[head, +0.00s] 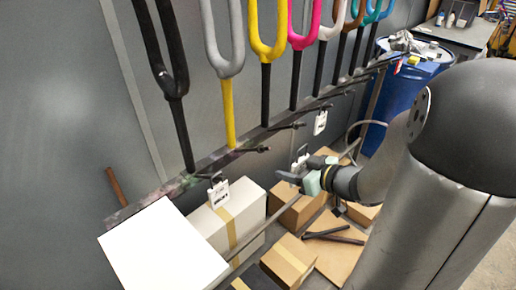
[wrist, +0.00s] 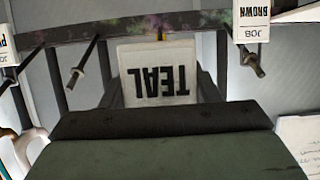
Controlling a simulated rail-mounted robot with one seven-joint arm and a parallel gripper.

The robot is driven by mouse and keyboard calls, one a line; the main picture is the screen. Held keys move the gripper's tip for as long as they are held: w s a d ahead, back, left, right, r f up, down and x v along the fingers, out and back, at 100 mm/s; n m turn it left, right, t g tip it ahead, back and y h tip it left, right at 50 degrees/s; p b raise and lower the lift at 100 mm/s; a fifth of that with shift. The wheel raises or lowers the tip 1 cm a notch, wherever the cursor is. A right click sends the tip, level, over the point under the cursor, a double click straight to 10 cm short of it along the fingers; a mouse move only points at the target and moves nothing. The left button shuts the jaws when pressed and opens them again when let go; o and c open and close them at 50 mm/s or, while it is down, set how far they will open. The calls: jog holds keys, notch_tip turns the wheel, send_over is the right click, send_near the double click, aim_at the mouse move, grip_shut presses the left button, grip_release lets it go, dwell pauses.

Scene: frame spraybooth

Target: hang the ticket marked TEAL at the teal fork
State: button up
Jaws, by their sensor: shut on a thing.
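My gripper (head: 290,178) is shut on a white ticket (wrist: 158,75) marked TEAL, whose lettering appears upside down in the wrist view. The ticket stands between the fingers, and its lower part is hidden by the gripper. In the head view a white ticket (head: 300,160) with a dark clip shows just behind my gripper, apparently the same one. My gripper is in front of and below the peg rail (head: 235,152), towards its middle. The teal fork (head: 373,14) is at the far right end of the fork row, well away from my gripper.
A ticket marked BROWN (wrist: 252,20) hangs at the right in the wrist view. In the head view, tickets hang at the near left (head: 220,194) and further right (head: 320,122). Dark pegs (head: 285,126) jut from the rail. Cardboard boxes (head: 289,259) lie below; a blue drum (head: 400,95) stands at right.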

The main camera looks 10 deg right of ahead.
jog(key=f+x, duration=0.1)
jog(key=x, duration=1.5)
jog(key=shift+s+d+f, duration=0.2)
jog(key=shift+f, duration=0.25)
jog(key=o, duration=1)
jog(key=shift+r, duration=0.1)
